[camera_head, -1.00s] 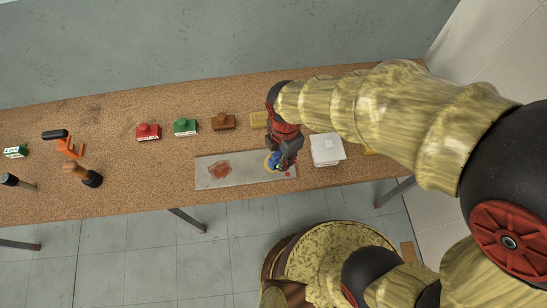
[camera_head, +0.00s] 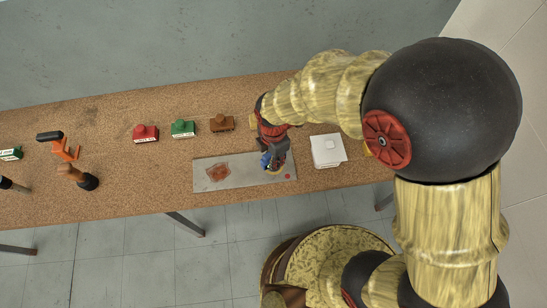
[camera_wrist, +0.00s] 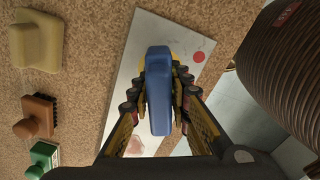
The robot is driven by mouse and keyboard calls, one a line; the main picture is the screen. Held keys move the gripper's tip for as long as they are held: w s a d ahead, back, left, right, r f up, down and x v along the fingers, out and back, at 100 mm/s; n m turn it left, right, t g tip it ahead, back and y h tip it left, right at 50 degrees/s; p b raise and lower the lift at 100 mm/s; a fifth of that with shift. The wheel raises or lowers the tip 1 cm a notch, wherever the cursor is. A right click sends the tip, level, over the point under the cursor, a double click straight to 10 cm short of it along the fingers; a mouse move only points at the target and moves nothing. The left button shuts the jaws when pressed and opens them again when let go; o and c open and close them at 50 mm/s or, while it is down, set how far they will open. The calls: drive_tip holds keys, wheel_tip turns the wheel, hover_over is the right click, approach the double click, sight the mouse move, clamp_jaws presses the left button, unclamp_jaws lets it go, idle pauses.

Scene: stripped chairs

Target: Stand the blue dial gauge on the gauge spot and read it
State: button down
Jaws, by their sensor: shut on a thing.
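The blue dial gauge (camera_wrist: 159,92) is clamped between the fingers of my gripper (camera_wrist: 158,95) in the wrist view. Its blue back or edge faces the camera, and its dial face is hidden. In the head view the gauge (camera_head: 265,160) shows as a small blue patch at my gripper (camera_head: 272,163), over the right part of a grey plate (camera_head: 240,175). A red dot (camera_head: 287,177) marks the plate's right end; it also shows in the wrist view (camera_wrist: 197,57), beside the gauge and apart from it. I cannot tell whether the gauge touches the plate.
A reddish patch (camera_head: 218,172) lies on the plate's left part. A white box (camera_head: 327,150) stands right of the plate. Red (camera_head: 145,133), green (camera_head: 183,128) and brown (camera_head: 222,123) stamps stand behind. An orange tool (camera_head: 66,150) is at left. The table's front edge is close.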

drive_tip(key=shift+f, duration=0.15)
drive_tip(key=c, duration=1.8)
unclamp_jaws()
drive_tip(key=shift+o, duration=0.7)
